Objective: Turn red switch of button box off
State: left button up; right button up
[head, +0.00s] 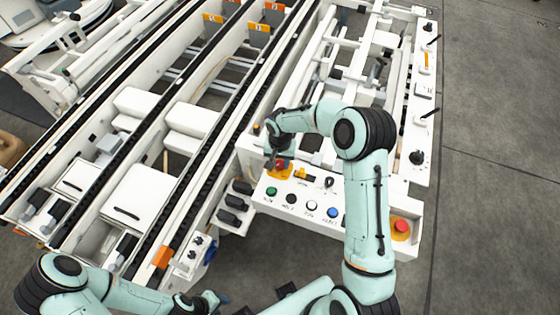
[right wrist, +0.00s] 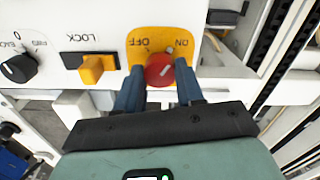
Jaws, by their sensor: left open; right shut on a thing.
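The button box (head: 253,207) is a white panel in the middle of the head view. Its red switch (right wrist: 160,68) is a round knob on a yellow plate (right wrist: 137,40) marked OFF and ON. The white line on the knob seems to lean toward ON. My right gripper (right wrist: 162,84) is shut on the red switch, with one blue finger on each side of it; in the head view the wrist partly covers the switch. My left gripper (head: 208,301) is at the bottom edge of the head view, open and away from the box.
Beside the red switch are a yellow LOCK switch (right wrist: 93,68) and a black knob (right wrist: 18,68). Green, black, white and blue buttons (head: 333,212) line the box's front. A red emergency stop (head: 401,226) is at the right. Conveyor rails (head: 190,120) run to the left.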

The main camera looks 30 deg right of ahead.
jog(key=n, duration=0.3)
jog(key=shift+n, duration=0.4)
jog(key=n, duration=0.3)
jog(key=shift+n, duration=0.3)
jog(key=n, duration=0.4)
jog(key=shift+w+n, duration=0.1)
jog(key=shift+n, duration=2)
jog(key=o, duration=1)
jog(key=shift+o, duration=0.2)
jog(key=shift+r, duration=0.15)
